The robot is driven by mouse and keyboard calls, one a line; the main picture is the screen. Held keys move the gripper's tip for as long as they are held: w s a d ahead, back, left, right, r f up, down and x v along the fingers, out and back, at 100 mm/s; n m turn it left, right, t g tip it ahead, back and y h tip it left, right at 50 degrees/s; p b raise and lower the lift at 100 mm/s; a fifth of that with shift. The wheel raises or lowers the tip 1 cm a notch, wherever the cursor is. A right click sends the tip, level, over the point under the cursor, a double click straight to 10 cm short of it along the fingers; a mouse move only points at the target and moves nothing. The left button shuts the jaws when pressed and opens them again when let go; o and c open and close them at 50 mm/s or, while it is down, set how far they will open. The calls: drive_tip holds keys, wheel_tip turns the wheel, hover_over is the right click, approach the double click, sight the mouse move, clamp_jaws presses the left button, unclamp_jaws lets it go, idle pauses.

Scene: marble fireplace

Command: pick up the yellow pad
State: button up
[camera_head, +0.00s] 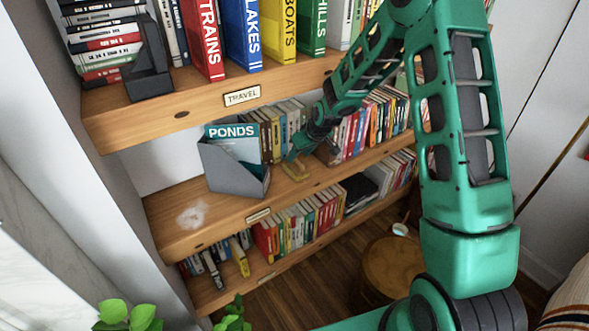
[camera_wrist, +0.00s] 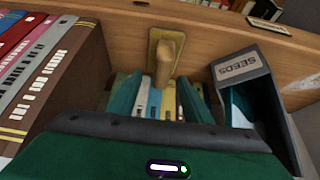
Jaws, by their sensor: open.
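The yellow pad (camera_head: 298,174) lies on the middle shelf near its front edge, just beyond my gripper (camera_head: 297,155). In the wrist view the yellow pad (camera_wrist: 154,46) shows as a flat yellow plate with a tan, knob-like grip on top. My gripper (camera_wrist: 157,88) is open there, with one teal finger on each side. The pad sits ahead of the fingertips, roughly in line with the gap. Nothing is held. Whether a finger touches the pad cannot be told.
Books (camera_head: 375,120) stand to the right. The upper shelf (camera_head: 190,107) overhangs. The shelf's left front is bare apart from a pale patch.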

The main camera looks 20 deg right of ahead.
sight(295, 161)
drive_tip(key=shift+x, duration=2.65)
drive_tip(key=shift+s+a, duration=0.15)
drive_tip(key=shift+s, duration=0.05)
clamp_jaws()
